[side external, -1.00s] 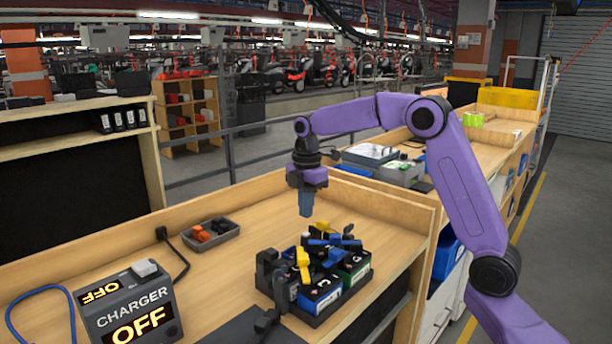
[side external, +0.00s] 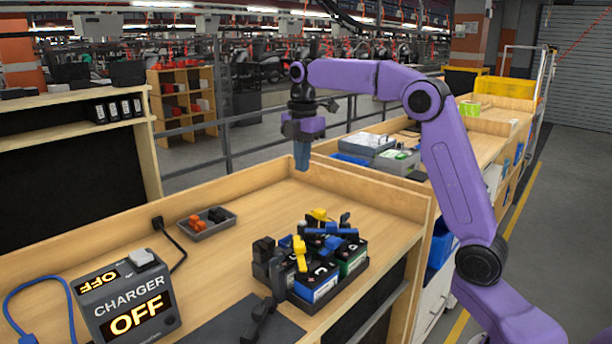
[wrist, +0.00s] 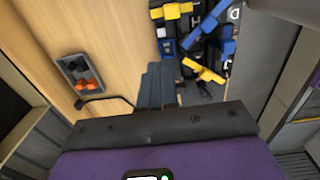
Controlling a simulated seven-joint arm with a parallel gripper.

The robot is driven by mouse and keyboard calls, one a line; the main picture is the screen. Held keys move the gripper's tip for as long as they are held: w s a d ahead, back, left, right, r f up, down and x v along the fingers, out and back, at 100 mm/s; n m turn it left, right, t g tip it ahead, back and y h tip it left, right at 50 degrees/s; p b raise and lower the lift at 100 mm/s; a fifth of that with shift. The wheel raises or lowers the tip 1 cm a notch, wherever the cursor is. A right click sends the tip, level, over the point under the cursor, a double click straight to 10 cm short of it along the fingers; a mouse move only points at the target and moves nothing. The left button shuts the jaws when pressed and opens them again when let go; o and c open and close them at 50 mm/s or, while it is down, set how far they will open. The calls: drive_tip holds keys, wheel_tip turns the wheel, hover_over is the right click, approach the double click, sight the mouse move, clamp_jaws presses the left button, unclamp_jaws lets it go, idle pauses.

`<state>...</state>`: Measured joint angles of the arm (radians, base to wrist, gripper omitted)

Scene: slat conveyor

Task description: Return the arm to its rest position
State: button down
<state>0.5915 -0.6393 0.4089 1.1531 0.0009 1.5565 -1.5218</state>
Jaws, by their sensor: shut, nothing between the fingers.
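My gripper (side external: 302,157) hangs in the air above the back part of the wooden workbench (side external: 221,251), fingers pointing down. Its blue fingers are together with nothing between them. The fingers also show in the wrist view (wrist: 158,86). My purple arm reaches in from the right, bent at the elbow. The gripper is clear of the tray of batteries (side external: 318,304), which stands in front of and below it.
The batteries carry yellow, blue and black clamps (side external: 300,253). A charger (side external: 126,299) reading OFF stands at the front left. A small grey tray (side external: 208,229) holds orange and black pieces. A raised wooden edge (side external: 376,196) runs along the bench's back.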

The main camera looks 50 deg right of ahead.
drive_tip(key=s+a+f+m, duration=0.1)
drive_tip(key=s+a+f, duration=0.1)
drive_tip(key=s+a, duration=0.5)
drive_tip(key=s+a+f+m, duration=0.1)
drive_tip(key=s+a+f, duration=0.2)
drive_tip(key=s+a, duration=0.45)
drive_tip(key=s+d+f+m, duration=0.1)
drive_tip(key=s+f, duration=0.3)
drive_tip(key=s, duration=0.6)
drive_tip(key=s+d+f+m, duration=0.2)
drive_tip(key=s+f, duration=0.2)
drive_tip(key=s, duration=0.7)
drive_tip(key=shift+s+d+f, duration=0.25)
drive_tip(key=shift+d+f, duration=0.05)
drive_tip(key=shift+d, duration=0.05)
